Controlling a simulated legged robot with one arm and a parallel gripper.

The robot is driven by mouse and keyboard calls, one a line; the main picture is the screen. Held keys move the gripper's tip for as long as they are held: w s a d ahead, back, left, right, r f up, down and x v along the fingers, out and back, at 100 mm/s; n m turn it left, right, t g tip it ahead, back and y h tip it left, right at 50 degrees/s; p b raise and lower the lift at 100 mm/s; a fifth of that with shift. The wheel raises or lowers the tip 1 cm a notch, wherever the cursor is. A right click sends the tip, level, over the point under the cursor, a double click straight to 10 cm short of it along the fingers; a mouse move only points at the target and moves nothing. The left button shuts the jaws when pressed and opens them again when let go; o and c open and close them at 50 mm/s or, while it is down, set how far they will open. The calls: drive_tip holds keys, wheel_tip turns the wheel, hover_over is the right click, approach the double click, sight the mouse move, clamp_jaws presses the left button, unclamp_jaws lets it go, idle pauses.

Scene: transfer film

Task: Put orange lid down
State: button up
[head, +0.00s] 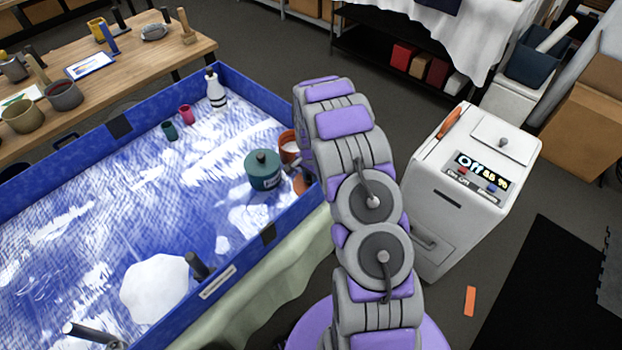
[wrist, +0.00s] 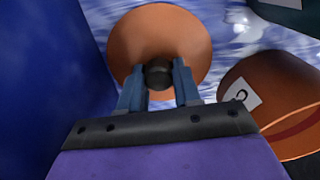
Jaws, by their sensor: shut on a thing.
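The orange lid (wrist: 160,35) shows in the wrist view as a round disc with a dark knob. My gripper (wrist: 158,80) is shut on that knob. In the head view the lid (head: 301,184) is partly hidden behind my arm, near the right wall of the blue tray (head: 255,90). An orange pot (head: 289,147) stands beside it in the tray; in the wrist view the pot (wrist: 275,95) is right of the gripper, with a white label. I cannot tell whether the lid touches the tray floor.
A dark green lidded pot (head: 263,172) stands left of the orange pot. The tray wall (wrist: 60,80) is close on the gripper's left. A white bottle (head: 215,92) and small cups (head: 186,114) stand farther back. A white machine (head: 462,190) stands right of my arm.

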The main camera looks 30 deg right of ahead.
sight(309, 179)
drive_tip(key=shift+a, duration=0.4)
drive_tip(key=o, duration=1)
drive_tip(key=shift+d, duration=0.25)
drive_tip(key=shift+a+r, duration=0.1)
drive_tip(key=shift+r, duration=0.25)
wheel_tip(309, 179, up, 12)
drive_tip(key=p, duration=0.3)
drive_tip(key=s+a+r+n, duration=0.4)
drive_tip(key=s+a+r, duration=0.3)
drive_tip(key=s+r, duration=0.55)
drive_tip(key=s+a+r+n, duration=0.3)
drive_tip(key=s, duration=0.6)
drive_tip(key=s+a+r+n+g, duration=0.1)
drive_tip(key=s+a+r+n, duration=0.2)
drive_tip(key=s, duration=0.6)
drive_tip(key=s+a+r+n, duration=0.3)
drive_tip(key=s+a+r, duration=0.1)
drive_tip(key=s, duration=0.5)
drive_tip(key=shift+s+r+n+g, duration=0.2)
drive_tip(key=shift+s+n+g, duration=0.1)
drive_tip(key=shift+s+g, duration=0.1)
